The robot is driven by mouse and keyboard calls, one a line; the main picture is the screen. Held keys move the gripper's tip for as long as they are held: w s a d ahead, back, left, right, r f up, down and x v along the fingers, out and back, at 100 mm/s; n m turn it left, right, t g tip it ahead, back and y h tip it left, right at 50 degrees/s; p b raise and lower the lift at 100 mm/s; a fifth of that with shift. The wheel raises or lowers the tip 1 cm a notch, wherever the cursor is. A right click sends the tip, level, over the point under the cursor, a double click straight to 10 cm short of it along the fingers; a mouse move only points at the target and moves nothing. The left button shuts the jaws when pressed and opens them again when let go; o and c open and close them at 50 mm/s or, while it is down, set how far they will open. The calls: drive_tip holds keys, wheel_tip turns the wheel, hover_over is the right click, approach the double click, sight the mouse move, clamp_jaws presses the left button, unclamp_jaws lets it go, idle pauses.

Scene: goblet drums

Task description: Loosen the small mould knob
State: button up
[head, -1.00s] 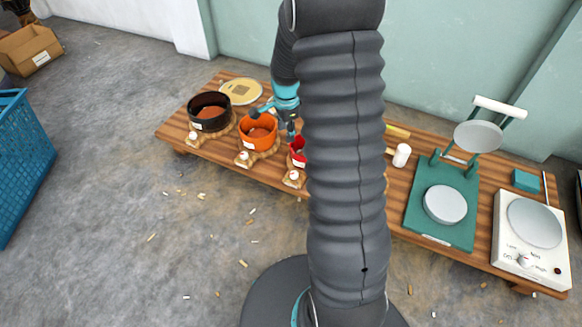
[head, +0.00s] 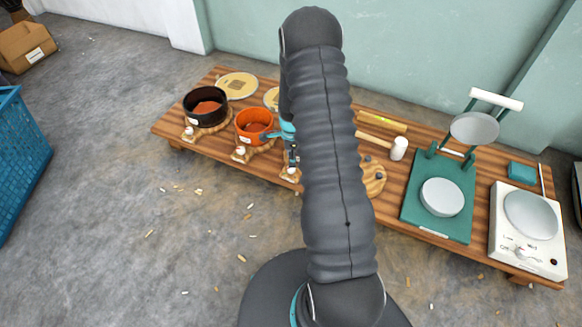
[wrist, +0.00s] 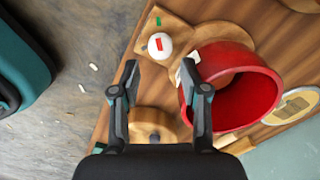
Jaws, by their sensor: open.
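The small red mould (wrist: 275,88) lies at the right of the wrist view on a wooden base (wrist: 180,35). Its round white knob (wrist: 160,45) with a red mark sits on that base, beside a small green mark. My gripper (wrist: 160,66) is open and empty. Its two fingertips are on either side of the knob's line, with the knob just ahead of the gap. The right finger is close to the red mould's wall; I cannot tell whether they touch. In the head view the knob (head: 290,174) shows below my gripper, and my arm hides the red mould.
The orange mould (head: 253,122) and black mould (head: 206,106) stand to the left, each with a knob. A mallet (head: 398,148), green press (head: 440,225) and white hotplate (head: 527,230) are to the right. A wooden disc (wrist: 150,120) is under my fingers in the wrist view.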

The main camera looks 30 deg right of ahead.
sight(292, 169)
drive_tip(key=shift+f, duration=2.95)
clamp_jaws()
drive_tip(key=shift+f+n+b, duration=0.1)
drive_tip(key=shift+n+b, duration=0.2)
drive_tip(key=n+b, duration=0.2)
drive_tip(key=n, duration=0.1)
drive_tip(key=shift+n, duration=0.4)
drive_tip(key=n+b, duration=0.2)
drive_tip(key=n, duration=0.3)
drive_tip(key=shift+s, duration=0.15)
drive_tip(key=n+b, duration=0.1)
drive_tip(key=n, duration=0.3)
drive_tip(key=shift+n, duration=0.4)
drive_tip(key=shift+n+b, duration=0.7)
drive_tip(key=shift+n, duration=1.6)
